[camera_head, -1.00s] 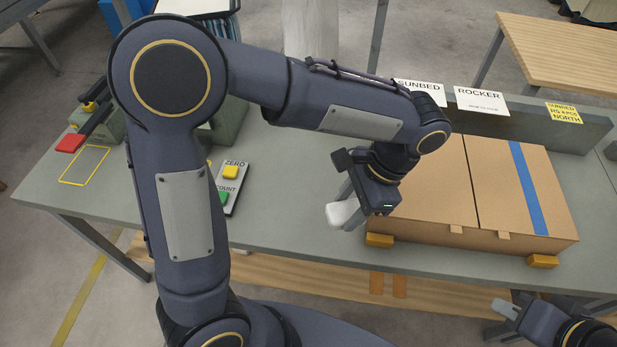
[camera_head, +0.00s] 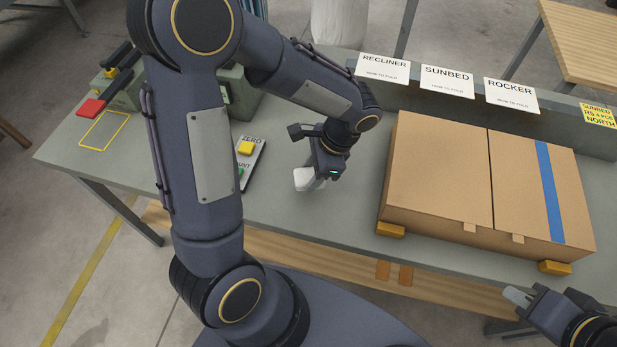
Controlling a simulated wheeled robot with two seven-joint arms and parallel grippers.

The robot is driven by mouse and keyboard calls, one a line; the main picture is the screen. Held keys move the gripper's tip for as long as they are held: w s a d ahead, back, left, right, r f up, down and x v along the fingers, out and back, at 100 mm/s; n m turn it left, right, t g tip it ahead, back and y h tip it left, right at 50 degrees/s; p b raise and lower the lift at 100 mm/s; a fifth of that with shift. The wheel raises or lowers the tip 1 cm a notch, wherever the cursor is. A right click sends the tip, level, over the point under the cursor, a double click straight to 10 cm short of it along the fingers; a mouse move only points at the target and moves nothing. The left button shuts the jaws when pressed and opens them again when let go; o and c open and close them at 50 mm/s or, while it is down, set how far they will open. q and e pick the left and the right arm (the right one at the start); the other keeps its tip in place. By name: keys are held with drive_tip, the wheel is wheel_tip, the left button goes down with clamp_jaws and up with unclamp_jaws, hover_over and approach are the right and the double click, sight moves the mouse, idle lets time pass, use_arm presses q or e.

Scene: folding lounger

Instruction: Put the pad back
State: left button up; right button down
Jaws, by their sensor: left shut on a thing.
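A small white block (camera_head: 304,180), which looks like the pad, is in the jaws of my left gripper (camera_head: 314,176). The gripper is shut on it, over the grey table (camera_head: 325,225) between the button panel and the cardboard box. I cannot tell whether the block touches the table. A yellow outlined rectangle (camera_head: 85,139) on the table at the far left is empty. My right gripper (camera_head: 516,298) is at the lower right, in front of the table, with no object seen in it. Its jaw gap is not clear.
A large cardboard box (camera_head: 440,165) with a blue stripe stands at the right, with orange blocks at its front corners. A panel (camera_head: 249,165) with a yellow button is partly behind my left arm. A green-grey device (camera_head: 122,100) with a red-ended lever (camera_head: 90,107) stands at the left.

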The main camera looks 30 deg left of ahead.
sight(312, 173)
use_arm(q)
drive_tip(key=f, duration=0.1)
drive_tip(key=a+f, duration=0.1)
drive_tip(key=f, duration=0.1)
drive_tip(key=shift+f, duration=0.5)
drive_tip(key=shift+f, duration=0.1)
drive_tip(key=o, duration=1)
drive_tip(key=shift+d, duration=0.1)
drive_tip(key=shift+c, duration=0.2)
